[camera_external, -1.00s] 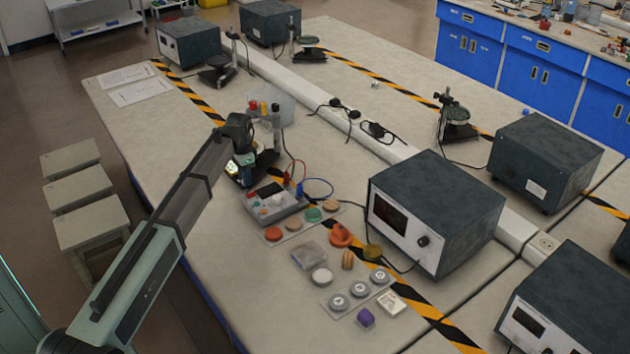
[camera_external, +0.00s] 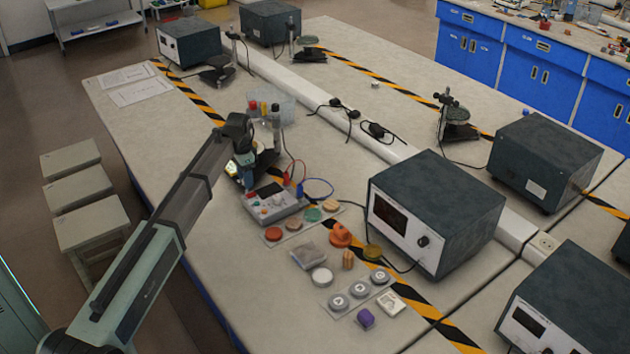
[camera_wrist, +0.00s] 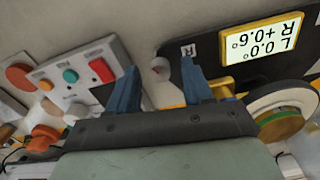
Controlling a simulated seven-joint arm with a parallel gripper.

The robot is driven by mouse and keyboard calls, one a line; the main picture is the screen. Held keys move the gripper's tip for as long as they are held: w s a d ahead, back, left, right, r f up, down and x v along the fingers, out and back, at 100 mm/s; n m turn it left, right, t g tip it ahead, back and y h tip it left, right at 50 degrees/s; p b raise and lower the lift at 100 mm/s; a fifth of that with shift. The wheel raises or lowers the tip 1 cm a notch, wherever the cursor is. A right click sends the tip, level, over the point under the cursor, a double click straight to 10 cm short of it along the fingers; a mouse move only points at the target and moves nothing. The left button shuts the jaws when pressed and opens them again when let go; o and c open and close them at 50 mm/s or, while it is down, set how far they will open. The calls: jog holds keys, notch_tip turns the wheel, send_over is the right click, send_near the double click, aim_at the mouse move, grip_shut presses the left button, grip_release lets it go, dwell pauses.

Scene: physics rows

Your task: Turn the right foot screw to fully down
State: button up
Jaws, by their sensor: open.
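A small grey round knob (camera_wrist: 161,69), seemingly the right foot screw, sits at the edge of a black base plate (camera_wrist: 212,52), beside a label marked R. A yellow-framed display (camera_wrist: 262,42) on the plate appears upside down and reads L 0.0° and R +0.6°. My gripper (camera_wrist: 160,65) is open, with a blue finger on either side of the knob in the picture; I cannot tell whether they touch it. In the external view my gripper (camera_external: 243,166) is at the near side of the black base plate (camera_external: 264,164) and hides the knob there.
A grey control box (camera_external: 270,203) with coloured buttons stands close by; it also shows in the wrist view (camera_wrist: 77,78). Coloured discs and small parts lie beyond it. A large dark power unit (camera_external: 436,210) stands to the right.

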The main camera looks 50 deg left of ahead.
notch_tip(320, 180, up, 14)
dwell(0.6)
jog(key=shift+f, duration=0.1)
